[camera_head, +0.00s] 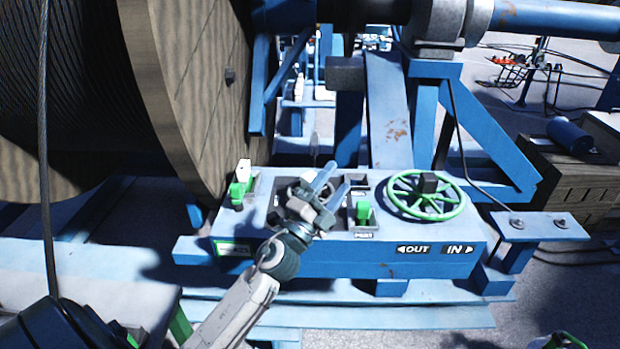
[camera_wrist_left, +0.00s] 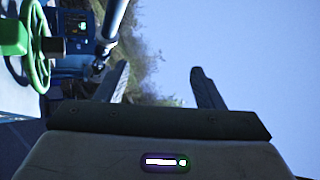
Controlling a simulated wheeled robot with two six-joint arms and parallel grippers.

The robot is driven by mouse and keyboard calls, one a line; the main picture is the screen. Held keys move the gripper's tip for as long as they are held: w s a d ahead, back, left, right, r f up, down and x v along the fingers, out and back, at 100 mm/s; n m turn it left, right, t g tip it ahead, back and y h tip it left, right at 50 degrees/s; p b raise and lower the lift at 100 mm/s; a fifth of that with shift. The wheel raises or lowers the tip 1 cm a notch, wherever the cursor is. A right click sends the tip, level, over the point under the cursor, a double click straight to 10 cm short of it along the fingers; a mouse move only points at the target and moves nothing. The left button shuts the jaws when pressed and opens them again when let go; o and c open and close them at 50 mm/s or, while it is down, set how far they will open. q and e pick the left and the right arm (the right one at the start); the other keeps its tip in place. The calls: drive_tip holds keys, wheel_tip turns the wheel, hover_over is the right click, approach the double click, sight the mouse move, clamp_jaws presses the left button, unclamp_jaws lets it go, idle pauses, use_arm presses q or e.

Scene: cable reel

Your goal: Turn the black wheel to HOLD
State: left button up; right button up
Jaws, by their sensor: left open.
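My left gripper (camera_head: 340,174) is open and empty over the middle of the blue control panel (camera_head: 300,262), fingers pointing up and right. In the left wrist view its two fingers (camera_wrist_left: 160,72) stand apart with nothing between them. I cannot make out a black wheel or a HOLD label; my gripper and wrist cover part of the panel's middle. A green spoked handwheel (camera_head: 455,206) with a dark hub sits to the right of the gripper, above the OUT and IN labels. A green wheel (camera_wrist_left: 40,72) also shows at the left wrist view's edge.
A green lever (camera_head: 363,212) stands just right of my wrist, and a white-topped green lever (camera_head: 241,180) stands to the left. The large wooden cable reel (camera_head: 190,80) rises behind at left. Blue frame beams (camera_head: 388,110) stand behind the panel.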

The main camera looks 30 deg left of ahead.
use_arm(q)
drive_tip(key=w+d+r+m+g+h, duration=0.3)
drive_tip(key=d+r+m+g+h, duration=0.15)
drive_tip(key=m+h, duration=0.65)
drive_tip(key=m+g+y, duration=1)
drive_tip(key=g+y, duration=0.3)
drive_tip(key=g, duration=0.1)
approach(309, 176)
drive_tip(key=b+x, duration=0.6)
drive_tip(key=shift+s+f, duration=0.1)
drive_tip(key=shift+f, duration=0.05)
drive_tip(key=p+x, duration=0.2)
drive_tip(key=x, duration=0.1)
drive_tip(key=shift+p+x, duration=0.35)
drive_tip(key=shift+x, duration=0.45)
